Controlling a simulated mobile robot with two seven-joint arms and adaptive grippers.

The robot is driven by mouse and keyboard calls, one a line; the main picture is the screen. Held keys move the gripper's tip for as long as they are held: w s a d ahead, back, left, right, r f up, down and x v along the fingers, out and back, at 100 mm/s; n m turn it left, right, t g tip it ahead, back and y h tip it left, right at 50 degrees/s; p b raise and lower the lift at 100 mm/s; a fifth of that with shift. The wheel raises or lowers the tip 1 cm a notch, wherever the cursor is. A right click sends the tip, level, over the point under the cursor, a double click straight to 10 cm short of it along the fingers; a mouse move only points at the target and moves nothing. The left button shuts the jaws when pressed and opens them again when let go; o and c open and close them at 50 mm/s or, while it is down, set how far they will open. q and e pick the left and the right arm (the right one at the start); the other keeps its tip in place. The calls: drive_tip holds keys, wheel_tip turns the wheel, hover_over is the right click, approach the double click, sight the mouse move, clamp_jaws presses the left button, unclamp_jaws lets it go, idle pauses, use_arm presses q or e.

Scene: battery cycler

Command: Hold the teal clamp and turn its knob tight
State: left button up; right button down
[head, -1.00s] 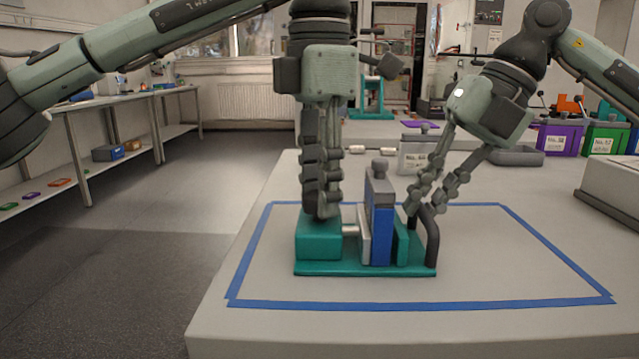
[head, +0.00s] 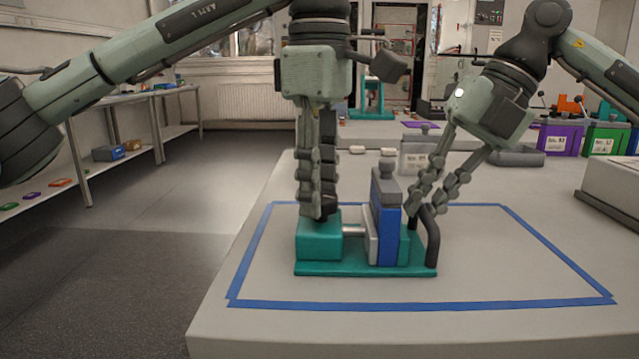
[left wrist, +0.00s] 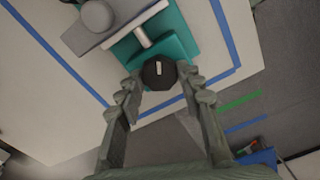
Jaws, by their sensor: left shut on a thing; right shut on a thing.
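The teal clamp (head: 318,268) stands on the table inside a blue tape outline. A blue battery cell (head: 388,235) with a grey cap stands upright between its pale jaw plate (head: 372,240) and the teal end block at the right. A light rod (head: 353,231) runs from the left teal block to the jaw plate. My left gripper (head: 318,212) points down over the left block, shut on the black knob (left wrist: 158,75), which shows between its fingers in the left wrist view. My right gripper (head: 420,211) is shut on the black handle (head: 432,240) at the clamp's right end.
Blue tape (head: 500,302) marks an area with free room in front and to the right. A grey-lidded container (head: 415,158) stands behind the clamp. Purple and green bins (head: 605,138) stand at the back right, and a pale box (head: 610,185) at the right edge.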

sight(320, 195)
use_arm(q)
drive_tip(key=shift+d+m, duration=0.1)
drive_tip(key=shift+m, duration=0.2)
idle(1.4)
drive_tip(key=o, duration=1.2)
drive_tip(key=shift+c, duration=0.2)
wheel_tip(320, 195, up, 12)
use_arm(e)
drive_tip(key=c, duration=1.5)
unclamp_jaws()
